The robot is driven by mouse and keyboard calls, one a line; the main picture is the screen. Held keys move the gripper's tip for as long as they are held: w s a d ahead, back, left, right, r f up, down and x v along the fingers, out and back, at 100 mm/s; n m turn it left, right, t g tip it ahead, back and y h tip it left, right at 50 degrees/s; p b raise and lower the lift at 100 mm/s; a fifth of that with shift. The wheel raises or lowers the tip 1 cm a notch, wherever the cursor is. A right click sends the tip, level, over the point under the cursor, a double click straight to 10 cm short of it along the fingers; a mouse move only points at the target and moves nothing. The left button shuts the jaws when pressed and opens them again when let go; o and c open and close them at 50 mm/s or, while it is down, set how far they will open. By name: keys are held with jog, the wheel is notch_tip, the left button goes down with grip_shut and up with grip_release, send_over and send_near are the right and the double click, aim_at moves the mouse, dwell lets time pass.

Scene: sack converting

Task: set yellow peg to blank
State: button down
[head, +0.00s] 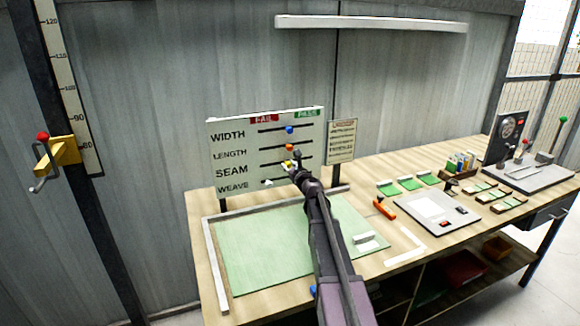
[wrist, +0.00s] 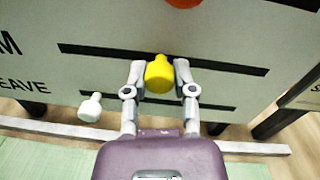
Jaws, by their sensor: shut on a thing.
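The board (head: 230,150) stands at the back of the bench with rows WIDTH, LENGTH, SEAM and WEAVE, a red FAIL label and a green label to its right. The yellow peg (wrist: 158,74) is in the SEAM row's dark slot, between the two fingers of my gripper (wrist: 159,80), which is shut on it. In the head view my gripper (head: 292,168) partly hides the yellow peg. A blue peg (head: 289,129) is in the WIDTH row and an orange peg (head: 289,147) in the LENGTH row. A white peg (wrist: 90,107) is in the WEAVE row, left of my gripper.
A green mat (head: 260,250) with a metal edge bar lies below the board. A notice sign (head: 341,141) stands right of the board. An orange-handled tool (head: 384,208), a grey panel (head: 437,212) and green pads lie to the right.

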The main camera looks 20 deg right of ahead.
jog(key=shift+c, duration=2)
grip_release()
jog(key=shift+w+d, duration=0.1)
jog(key=shift+d, duration=0.2)
jog(key=shift+s, duration=0.65)
jog(key=s, duration=1)
jog(key=shift+s+d, duration=0.35)
jog(key=shift+s, duration=0.05)
